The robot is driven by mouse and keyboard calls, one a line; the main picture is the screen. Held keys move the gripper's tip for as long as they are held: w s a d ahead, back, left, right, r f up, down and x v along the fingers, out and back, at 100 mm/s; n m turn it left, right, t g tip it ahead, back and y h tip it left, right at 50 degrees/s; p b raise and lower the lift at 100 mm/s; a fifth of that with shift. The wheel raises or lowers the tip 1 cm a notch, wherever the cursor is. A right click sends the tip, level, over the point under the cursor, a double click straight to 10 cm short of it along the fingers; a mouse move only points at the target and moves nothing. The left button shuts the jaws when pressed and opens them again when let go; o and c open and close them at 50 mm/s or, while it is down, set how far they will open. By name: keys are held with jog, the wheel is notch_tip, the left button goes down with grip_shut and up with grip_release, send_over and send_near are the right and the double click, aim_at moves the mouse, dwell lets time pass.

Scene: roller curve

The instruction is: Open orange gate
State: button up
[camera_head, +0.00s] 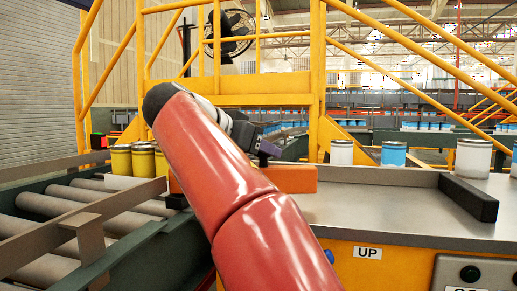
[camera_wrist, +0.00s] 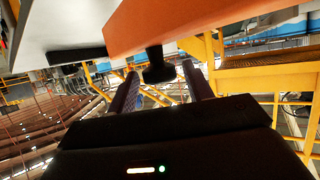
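The orange gate (camera_head: 290,178) is a low bar standing between the roller conveyor and the metal table. My red arm hides its middle in the head view. In the wrist view the gate (camera_wrist: 175,22) fills the top, with a black knob (camera_wrist: 158,68) sticking out from it. My gripper (camera_wrist: 160,76) is open, with one finger on each side of the knob and a gap showing on both sides. In the head view my gripper (camera_head: 266,150) is just beyond the gate, partly hidden by my arm.
Yellow cans (camera_head: 133,160) stand at the far end of the roller conveyor (camera_head: 75,205) on the left. White and blue cans (camera_head: 393,154) stand behind the metal table (camera_head: 385,210). A black bar (camera_head: 468,197) lies on the table. Yellow railings (camera_head: 235,85) rise behind.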

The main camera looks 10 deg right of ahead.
jog(key=shift+o, duration=0.5)
jog(key=shift+s+a+r, duration=0.2)
jog(key=shift+a, duration=0.1)
jog(key=p+v, duration=0.1)
jog(key=v, duration=0.6)
jog(key=shift+s+f, duration=0.1)
jog(key=shift+s, duration=0.05)
